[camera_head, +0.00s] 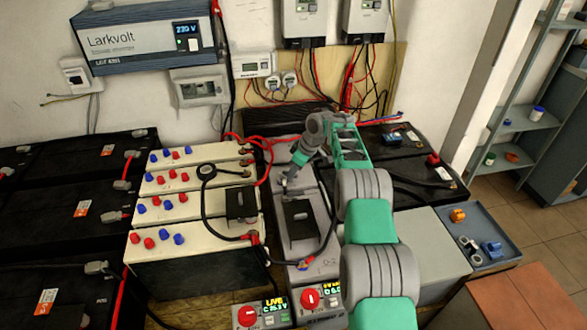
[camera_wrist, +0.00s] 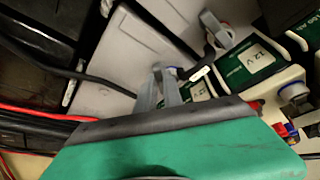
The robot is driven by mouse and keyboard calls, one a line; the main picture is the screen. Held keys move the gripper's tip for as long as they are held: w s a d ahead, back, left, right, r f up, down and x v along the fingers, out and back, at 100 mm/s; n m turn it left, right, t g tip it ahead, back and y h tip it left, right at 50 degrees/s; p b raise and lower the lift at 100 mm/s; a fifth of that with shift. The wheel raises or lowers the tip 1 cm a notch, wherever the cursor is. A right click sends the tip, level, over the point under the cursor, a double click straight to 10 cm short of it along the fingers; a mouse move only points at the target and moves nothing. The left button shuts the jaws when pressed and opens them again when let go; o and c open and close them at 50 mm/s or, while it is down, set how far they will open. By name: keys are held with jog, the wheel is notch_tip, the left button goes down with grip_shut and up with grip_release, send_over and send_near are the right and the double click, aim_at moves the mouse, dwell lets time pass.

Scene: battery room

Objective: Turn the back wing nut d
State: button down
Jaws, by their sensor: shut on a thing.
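My gripper (camera_head: 287,180) is at the back end of a long grey battery (camera_head: 325,262), pointing down at its top. In the wrist view the two grey fingers (camera_wrist: 160,90) are close together and shut on the back wing nut. The fingers hide most of the nut, so its angle cannot be told. Another terminal with a grey metal fitting (camera_wrist: 217,32) shows farther up in the wrist view, with a black cable at it. The battery's front terminal (camera_head: 304,265) has red and blue parts and a cable.
A black block (camera_head: 298,215) sits on the grey battery in front of my gripper. Cream batteries (camera_head: 190,210) with red and blue caps stand at left, with a looping black cable (camera_head: 205,200). Red cables (camera_head: 262,150) run close behind. A blue-grey tray (camera_head: 485,245) stands at right.

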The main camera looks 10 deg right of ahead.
dwell(0.3)
jog(key=c, duration=1.5)
grip_release()
jog(key=shift+r, duration=0.1)
jog(key=v, duration=0.7)
jog(key=shift+s+d+r, duration=0.15)
jog(key=shift+s+r, duration=0.05)
jog(key=shift+r, duration=0.1)
